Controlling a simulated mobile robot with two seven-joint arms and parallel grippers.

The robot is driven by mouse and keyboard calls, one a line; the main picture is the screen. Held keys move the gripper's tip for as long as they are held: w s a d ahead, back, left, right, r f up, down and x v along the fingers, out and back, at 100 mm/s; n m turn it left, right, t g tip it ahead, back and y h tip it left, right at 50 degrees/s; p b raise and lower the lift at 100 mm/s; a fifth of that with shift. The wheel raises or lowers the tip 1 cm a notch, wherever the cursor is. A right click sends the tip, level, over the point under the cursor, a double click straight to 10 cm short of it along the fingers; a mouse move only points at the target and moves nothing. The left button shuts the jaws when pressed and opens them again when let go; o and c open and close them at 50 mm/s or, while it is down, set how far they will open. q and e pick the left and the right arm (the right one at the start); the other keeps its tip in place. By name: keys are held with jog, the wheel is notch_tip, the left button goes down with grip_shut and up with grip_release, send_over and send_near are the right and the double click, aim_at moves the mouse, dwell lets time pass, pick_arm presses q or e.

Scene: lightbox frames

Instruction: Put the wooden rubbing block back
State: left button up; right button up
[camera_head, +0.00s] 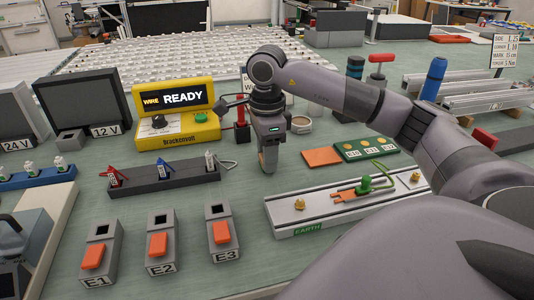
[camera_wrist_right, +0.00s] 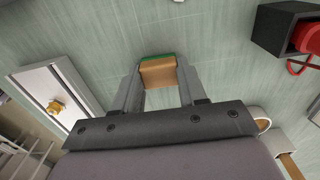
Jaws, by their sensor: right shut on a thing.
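The wooden rubbing block (camera_wrist_right: 158,73) is a small tan block with a green edge. In the right wrist view it sits between the two fingertips of my right gripper (camera_wrist_right: 160,88), which is shut on it. In the head view my right gripper (camera_head: 268,158) points down over the middle of the green bench, just right of the dark rack of clips. The block shows there only as a narrow brown piece at the fingertips. I cannot tell whether it touches the bench. My left gripper is not in view.
A dark rack (camera_head: 165,181) with clips stands to the left, behind several switch boxes (camera_head: 161,243). A yellow tester (camera_head: 176,123) reading READY is behind. An earth rail (camera_head: 310,205), an orange pad (camera_head: 322,156) and a green board (camera_head: 366,149) lie right. Bench between rack and rail is clear.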

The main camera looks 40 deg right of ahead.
jog(key=shift+f, duration=0.1)
jog(key=o, duration=1)
jog(key=shift+r, duration=0.2)
pick_arm(q)
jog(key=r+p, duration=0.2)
jog(key=p, duration=0.1)
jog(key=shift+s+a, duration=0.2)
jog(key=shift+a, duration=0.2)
pick_arm(e)
notch_tip(320, 180, up, 12)
